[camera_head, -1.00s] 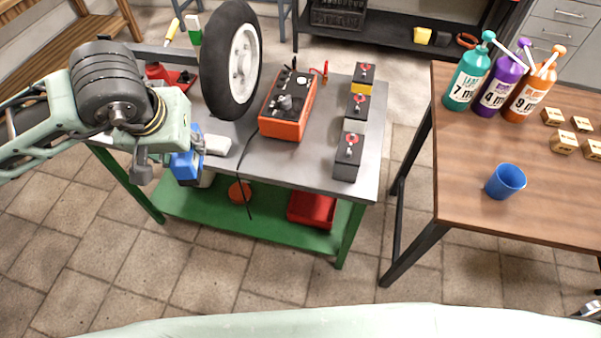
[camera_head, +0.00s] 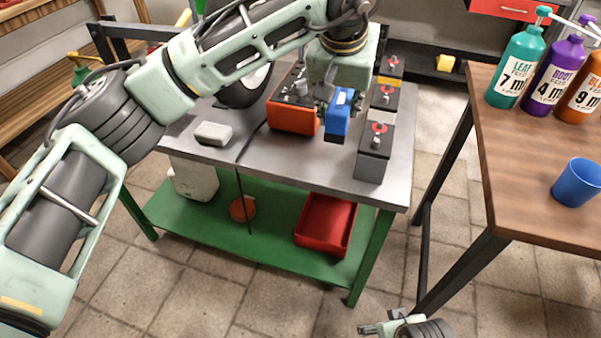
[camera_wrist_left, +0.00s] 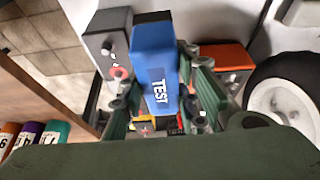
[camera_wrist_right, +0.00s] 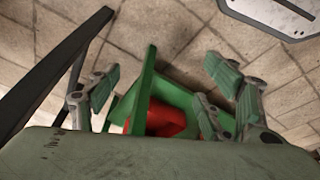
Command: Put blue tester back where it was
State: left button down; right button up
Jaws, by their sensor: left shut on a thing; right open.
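The blue tester (camera_head: 338,116) is held over the grey workbench top (camera_head: 275,160), between the orange device and the row of dark batteries. In the left wrist view the tester (camera_wrist_left: 157,75) shows its "TEST" label. My left gripper (camera_head: 335,95) is shut on it; its fingers (camera_wrist_left: 165,100) lie on both sides of the tester. I cannot tell whether the tester touches the bench. The nearest battery (camera_head: 375,150) stands just right of it. My right gripper (camera_wrist_right: 160,95) is open and empty; in the head view it (camera_head: 385,325) shows at the bottom edge.
An orange device (camera_head: 290,118) and a wheel (camera_head: 245,90) stand behind, partly hidden by my left arm. A small white block (camera_head: 213,133) lies on the bench. A red bin (camera_head: 325,222) sits on the green shelf (camera_head: 200,225). A wooden table (camera_head: 520,190) with bottles and a blue cup (camera_head: 577,183) stands right.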

pick_arm(q)
jog(key=w+a+f+b, duration=0.1)
jog(key=a+f, duration=0.1)
jog(key=w+a+f+b, duration=0.1)
jog(key=a+f, duration=0.1)
jog(key=f, duration=0.1)
jog(key=w+a+f+b, duration=0.1)
jog(key=w+a+f, duration=0.1)
jog(key=a+f, duration=0.1)
jog(key=shift+a, duration=0.1)
jog(key=shift+a+f, duration=0.1)
jog(key=shift+f, duration=0.15)
jog(key=shift+f+b, duration=0.55)
jog(key=shift+f, duration=1.2)
pick_arm(e)
jog(key=shift+t, duration=0.3)
jog(key=shift+v, duration=2.8)
pick_arm(q)
jog(key=shift+f, duration=0.1)
pick_arm(e)
jog(key=shift+w+d, duration=0.1)
pick_arm(q)
jog(key=c, duration=1.3)
grip_release()
jog(key=shift+c, duration=0.2)
pick_arm(e)
jog(key=shift+w, duration=0.15)
jog(key=shift+r, duration=0.1)
